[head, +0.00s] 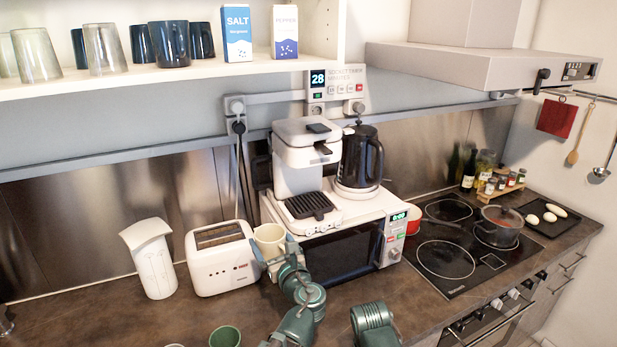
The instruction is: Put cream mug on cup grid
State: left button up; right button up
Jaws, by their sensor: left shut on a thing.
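The cream mug (269,239) is in my left gripper (275,259), upright as far as I can see. My left gripper is shut on it, and its fingers partly cover the lower part of the mug. The mug is at the front left corner of the microwave, close to the right side of the toaster. The cup grid (308,205) is the dark slatted tray at the foot of the white coffee machine (301,150), on top of the microwave. The grid is bare and lies up and to the right of the mug. Only a link of my right arm shows, at the bottom.
The microwave (346,255) carries the coffee machine and a black kettle (361,157). A white toaster (222,262) and a white pitcher (150,262) stand left. A green cup (225,337) is at the front edge. A shelf (250,68) with cups hangs above.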

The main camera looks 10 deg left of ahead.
pick_arm(q)
jog(key=w+d+r+m+t+h+p, duration=0.1)
jog(key=d+r+h+p, duration=0.1)
jog(key=r+p, duration=0.3)
jog(key=w+d+r+m+t+h+p, duration=0.1)
jog(key=w+d+r+m+h+p, duration=0.1)
jog(key=r+p, duration=0.3)
notch_tip(320, 180, up, 2)
jog(key=shift+r+h, duration=0.2)
jog(key=shift+h, duration=0.2)
pick_arm(e)
notch_tip(320, 180, up, 12)
jog(key=shift+r, duration=0.2)
